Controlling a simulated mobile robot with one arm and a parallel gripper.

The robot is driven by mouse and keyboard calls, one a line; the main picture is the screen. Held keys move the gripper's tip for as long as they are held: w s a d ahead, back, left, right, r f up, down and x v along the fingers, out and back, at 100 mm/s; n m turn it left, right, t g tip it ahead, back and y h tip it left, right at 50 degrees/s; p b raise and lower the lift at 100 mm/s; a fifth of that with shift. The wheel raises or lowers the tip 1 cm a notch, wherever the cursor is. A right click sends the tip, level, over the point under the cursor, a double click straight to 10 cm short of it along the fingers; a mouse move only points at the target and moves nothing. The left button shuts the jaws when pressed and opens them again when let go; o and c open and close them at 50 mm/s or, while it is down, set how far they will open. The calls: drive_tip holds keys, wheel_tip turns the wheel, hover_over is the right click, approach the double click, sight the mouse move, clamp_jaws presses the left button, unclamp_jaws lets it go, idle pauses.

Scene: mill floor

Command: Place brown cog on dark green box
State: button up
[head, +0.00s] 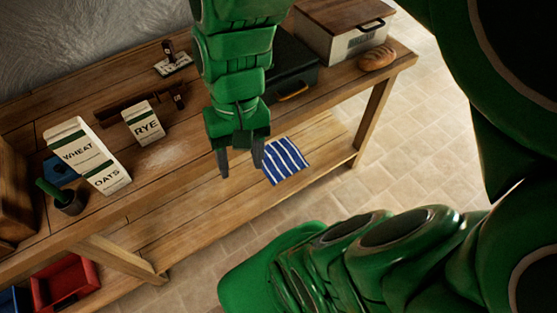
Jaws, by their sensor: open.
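The dark green box (297,72) stands on the bench top toward the back right, partly hidden behind my arm. A brass-coloured handle shows on its front. I cannot make out a brown cog for certain; small dark brown pieces lie near the RYE bag, too small to identify. My gripper (240,168) hangs fingers down in front of the bench's middle, left of and nearer than the box. Its fingers are apart with nothing seen between them.
A wooden-lidded white bin (345,38) and a bread loaf (377,58) are at the right end. WHEAT/OATS (88,158) and RYE (143,124) bags stand left. A striped cloth (285,160) lies on the lower shelf; a red crate (66,283) is lower left.

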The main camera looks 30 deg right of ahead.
drive_tip(key=s+d, duration=0.1)
drive_tip(key=s+n+h, duration=0.1)
drive_tip(key=s+d+n, duration=0.1)
drive_tip(key=s, duration=0.1)
drive_tip(key=shift+d+r+h, duration=0.2)
drive_tip(key=shift+d+h, duration=0.1)
drive_tip(key=shift+h, duration=0.1)
idle(0.9)
